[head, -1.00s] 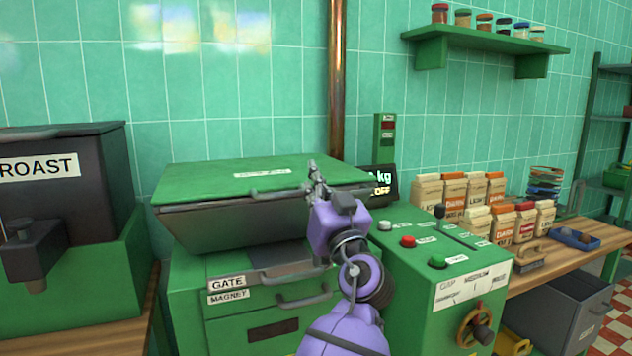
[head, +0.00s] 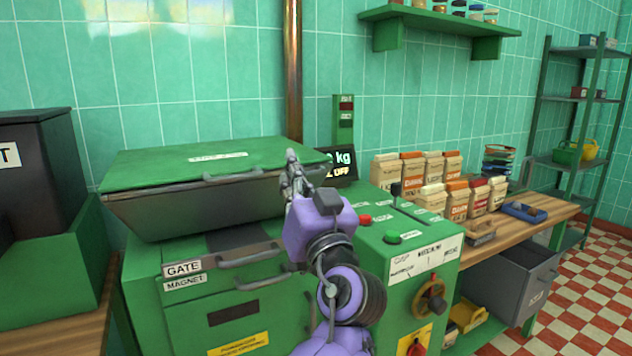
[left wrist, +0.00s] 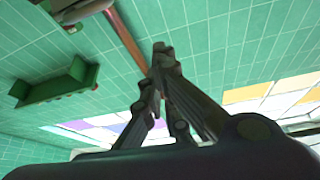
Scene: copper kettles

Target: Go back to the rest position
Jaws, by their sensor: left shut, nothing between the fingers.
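My left gripper (head: 292,172) is raised in front of the green machine, pointing up, with its purple wrist below it in the head view. Its fingers are closed together with nothing between them. The left wrist view shows the same fingers (left wrist: 158,52) meeting at their tips against the tiled wall. The machine's green lid (head: 150,166) is down, to the left of the gripper. I cannot tell whether the gripper touches the machine. My right gripper is in neither view.
A control panel with a red button (head: 365,219) and a handwheel (head: 430,298) is right of my arm. Paper bags (head: 458,200) stand on the wooden bench (head: 545,207). A copper pipe (head: 292,75) rises behind. Checkered floor (head: 590,290) is clear at the right.

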